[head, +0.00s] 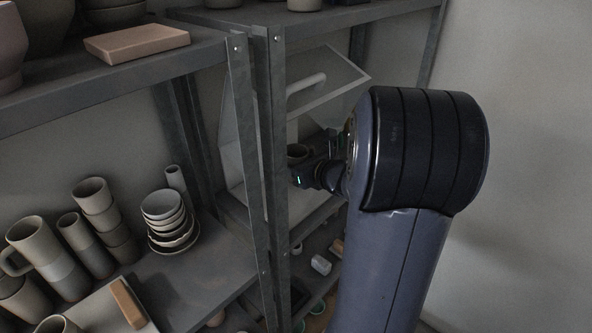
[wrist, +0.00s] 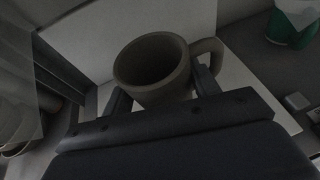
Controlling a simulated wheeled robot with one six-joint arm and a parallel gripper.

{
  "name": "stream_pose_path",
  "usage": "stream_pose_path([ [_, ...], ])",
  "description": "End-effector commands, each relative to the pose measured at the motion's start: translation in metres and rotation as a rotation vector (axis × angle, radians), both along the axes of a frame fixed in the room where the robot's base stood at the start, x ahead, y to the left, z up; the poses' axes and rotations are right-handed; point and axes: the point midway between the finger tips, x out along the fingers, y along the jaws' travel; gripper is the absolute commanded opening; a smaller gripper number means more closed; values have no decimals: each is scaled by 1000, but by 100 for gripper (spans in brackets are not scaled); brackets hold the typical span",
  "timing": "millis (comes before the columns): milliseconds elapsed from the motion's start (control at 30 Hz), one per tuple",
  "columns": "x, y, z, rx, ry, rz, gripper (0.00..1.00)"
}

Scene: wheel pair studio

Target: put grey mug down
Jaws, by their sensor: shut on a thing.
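The grey mug (wrist: 150,72) is between the two fingers of my gripper (wrist: 160,90) in the wrist view. Its opening faces up towards the camera and its handle is on the right. My gripper is shut on it. A pale flat surface (wrist: 240,88) lies under and beside the mug, with a pale upright panel behind it. I cannot tell whether the mug touches the surface. In the head view the mug (head: 297,151) shows small behind the shelf post, at my gripper (head: 309,172), partly hidden by it.
A pale box with a raised, handled lid (head: 326,83) stands behind the dark shelf post (head: 262,150). The left shelf holds stacked bowls (head: 165,215), several mugs (head: 95,205) and a brown block (head: 128,303). A green container (wrist: 290,30) is at the upper right in the wrist view.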

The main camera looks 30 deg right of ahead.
Motion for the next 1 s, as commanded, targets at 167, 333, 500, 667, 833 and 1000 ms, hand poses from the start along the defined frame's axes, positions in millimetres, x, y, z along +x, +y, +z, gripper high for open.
stream_pose_path([
  [167,3,1,-20,2,1,0,24],
  [333,4,1,-23,0,-2,-1,24],
  [500,4,1,-24,0,-2,-1,24],
  [667,3,1,-27,0,0,0,59],
  [833,3,1,-27,0,0,0,73],
  [1000,4,1,-27,0,0,0,79],
])
